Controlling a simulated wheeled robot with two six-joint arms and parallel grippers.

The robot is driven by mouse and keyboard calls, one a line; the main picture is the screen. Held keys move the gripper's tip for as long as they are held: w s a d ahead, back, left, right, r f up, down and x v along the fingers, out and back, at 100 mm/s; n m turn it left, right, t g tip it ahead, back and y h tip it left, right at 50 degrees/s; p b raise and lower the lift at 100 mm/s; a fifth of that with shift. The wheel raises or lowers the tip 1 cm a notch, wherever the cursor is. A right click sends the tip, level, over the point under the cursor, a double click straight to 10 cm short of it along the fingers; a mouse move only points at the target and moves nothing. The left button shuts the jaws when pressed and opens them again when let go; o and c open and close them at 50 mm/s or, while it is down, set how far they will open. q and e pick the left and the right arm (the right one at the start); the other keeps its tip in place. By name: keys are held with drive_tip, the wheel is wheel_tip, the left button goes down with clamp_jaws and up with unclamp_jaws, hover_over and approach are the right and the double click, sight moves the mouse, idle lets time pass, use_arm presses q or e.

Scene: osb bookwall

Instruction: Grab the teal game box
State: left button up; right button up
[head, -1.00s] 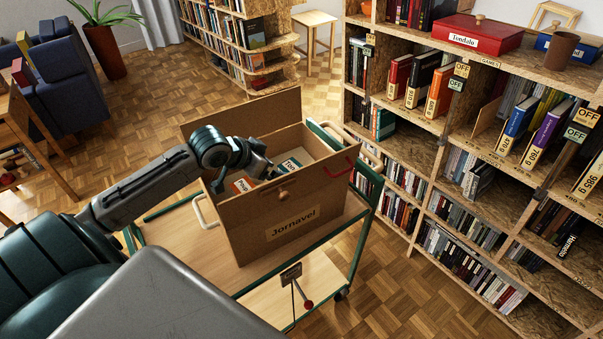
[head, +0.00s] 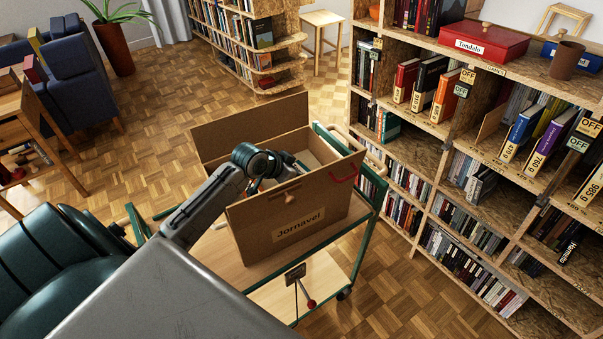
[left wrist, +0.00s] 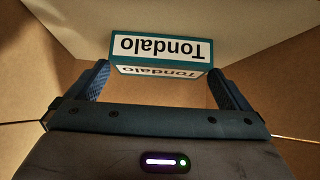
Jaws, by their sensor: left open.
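The teal game box (left wrist: 160,50) shows in the left wrist view with a white label reading Tondalo upside down. It sits inside the cardboard crate (head: 300,228), marked Jornavel, which also shows around it in the left wrist view (left wrist: 40,50). My left gripper (left wrist: 158,72) is open, one finger towards each side of the teal box, with gaps still visible. I cannot tell how deep the fingers reach. In the head view my left gripper (head: 268,184) reaches down into the crate, and my arm hides most of its contents. My right gripper is not in view.
The crate stands on a green-framed cart (head: 362,235), its raised flap (head: 250,122) at the back. A bookcase (head: 470,140) stands close on the right, with a red box (head: 482,40), also labelled Tondalo, on top. Open parquet floor lies behind the cart.

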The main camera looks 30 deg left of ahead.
use_arm(q)
drive_tip(key=shift+w+d+f, duration=0.1)
drive_tip(key=shift+w+f, duration=0.25)
drive_tip(key=c, duration=0.8)
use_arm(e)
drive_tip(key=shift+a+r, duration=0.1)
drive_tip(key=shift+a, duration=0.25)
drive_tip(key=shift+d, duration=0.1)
